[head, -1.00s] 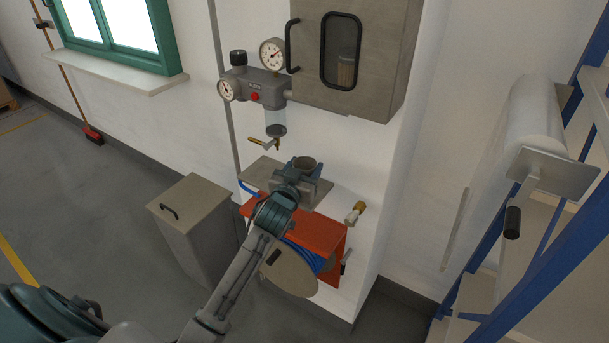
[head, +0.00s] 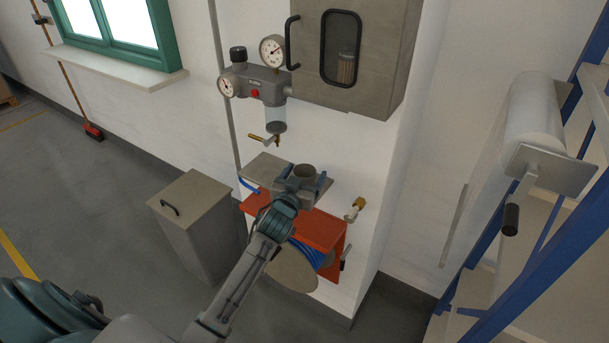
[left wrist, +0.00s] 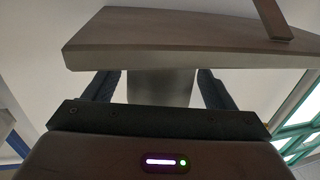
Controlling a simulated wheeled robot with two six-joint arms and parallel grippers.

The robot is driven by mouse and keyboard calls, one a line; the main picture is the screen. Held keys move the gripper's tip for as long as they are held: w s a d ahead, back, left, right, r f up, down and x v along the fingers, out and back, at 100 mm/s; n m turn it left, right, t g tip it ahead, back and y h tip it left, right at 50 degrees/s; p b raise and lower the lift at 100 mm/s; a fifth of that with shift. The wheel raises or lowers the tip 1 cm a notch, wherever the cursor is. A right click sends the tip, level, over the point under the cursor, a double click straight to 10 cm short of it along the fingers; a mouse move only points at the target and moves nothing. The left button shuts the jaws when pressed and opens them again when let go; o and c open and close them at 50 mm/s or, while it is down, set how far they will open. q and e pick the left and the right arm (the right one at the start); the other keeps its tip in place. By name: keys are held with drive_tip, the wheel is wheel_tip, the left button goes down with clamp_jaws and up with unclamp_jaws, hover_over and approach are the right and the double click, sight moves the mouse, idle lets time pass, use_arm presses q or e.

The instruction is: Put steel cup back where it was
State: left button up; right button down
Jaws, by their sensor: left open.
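The steel cup (head: 304,171) is a grey, open-topped cup at the right part of the grey shelf (head: 262,165) below the wall regulator. It looks upright and seems to rest on the shelf; the contact is partly hidden by my gripper. My left gripper (head: 306,183) is open, with one finger on each side of the cup. In the left wrist view, the cup (left wrist: 160,86) shows as a grey body between the spread fingers, with a visible gap on each side, against the shelf edge (left wrist: 190,58). My right gripper is not in view.
The regulator (head: 265,86) with gauges and a brass drain tap (head: 264,140) hangs above the shelf. A grey cabinet (head: 345,60) is up right. An orange hose reel (head: 320,232) sits just below, and a lidded grey bin (head: 195,220) stands left on the floor.

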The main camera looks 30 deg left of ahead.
use_arm(q)
drive_tip(key=shift+r, duration=0.25)
drive_tip(key=s+d+b, duration=0.1)
drive_tip(key=s+b, duration=0.1)
drive_tip(key=s, duration=1)
drive_tip(key=shift+d+b, duration=0.2)
drive_tip(key=shift+b, duration=0.2)
drive_tip(key=shift+f, duration=0.2)
